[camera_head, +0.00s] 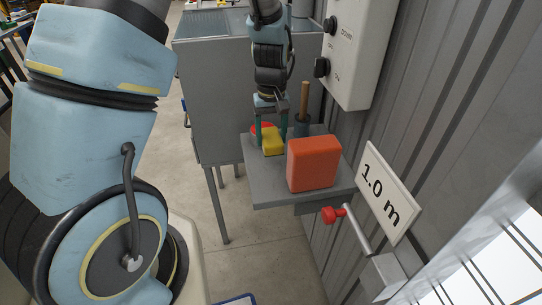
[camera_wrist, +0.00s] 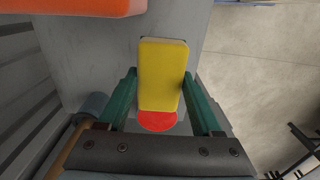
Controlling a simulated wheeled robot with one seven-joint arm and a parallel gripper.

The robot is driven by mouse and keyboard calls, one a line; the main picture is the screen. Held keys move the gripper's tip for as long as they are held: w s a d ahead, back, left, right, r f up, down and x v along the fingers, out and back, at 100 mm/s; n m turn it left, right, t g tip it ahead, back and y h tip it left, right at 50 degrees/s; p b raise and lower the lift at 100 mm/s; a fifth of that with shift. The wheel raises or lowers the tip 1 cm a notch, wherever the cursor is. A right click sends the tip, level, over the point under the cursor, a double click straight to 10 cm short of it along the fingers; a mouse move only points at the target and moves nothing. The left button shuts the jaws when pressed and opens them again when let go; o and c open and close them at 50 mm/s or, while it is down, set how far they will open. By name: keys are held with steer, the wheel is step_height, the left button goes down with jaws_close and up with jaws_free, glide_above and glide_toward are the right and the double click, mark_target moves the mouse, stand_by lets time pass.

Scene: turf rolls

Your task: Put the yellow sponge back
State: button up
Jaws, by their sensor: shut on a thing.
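The yellow sponge (camera_head: 273,141) is between the fingers of my gripper (camera_head: 272,132), over the small grey shelf (camera_head: 265,188) on the wall. In the wrist view the yellow sponge (camera_wrist: 163,75) is a rounded block with a green finger on each side of it. My gripper (camera_wrist: 160,95) is shut on it. A flat red disc (camera_wrist: 157,121) shows just past the sponge's lower end in the wrist view, and as a red patch (camera_head: 262,127) behind it in the head view. I cannot tell whether the sponge touches the shelf.
An orange-red block (camera_head: 314,163) stands on the shelf close to the right of my gripper. A dark holder (camera_head: 302,126) with a wooden handle stands behind it, near the wall. A white control box (camera_head: 350,45) and a red-knobbed lever (camera_head: 340,217) are on the wall.

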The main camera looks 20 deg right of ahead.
mark_target(272, 163)
steer(key=shift+f+p, duration=0.7)
steer(key=shift+f, duration=2.65)
steer(key=shift+f, duration=0.1)
steer(key=o, duration=1.4)
steer(key=shift+o, duration=0.2)
step_height(272, 163, up, 12)
steer(key=b, duration=0.3)
steer(key=s+a+r, duration=0.2)
steer(key=a, duration=1)
steer(key=s+a+r+t, duration=0.1)
steer(key=a+r, duration=0.2)
steer(key=a, duration=1)
steer(key=shift+s+a+t, duration=0.25)
steer(key=shift+s+t, duration=0.05)
steer(key=shift+s, duration=0.1)
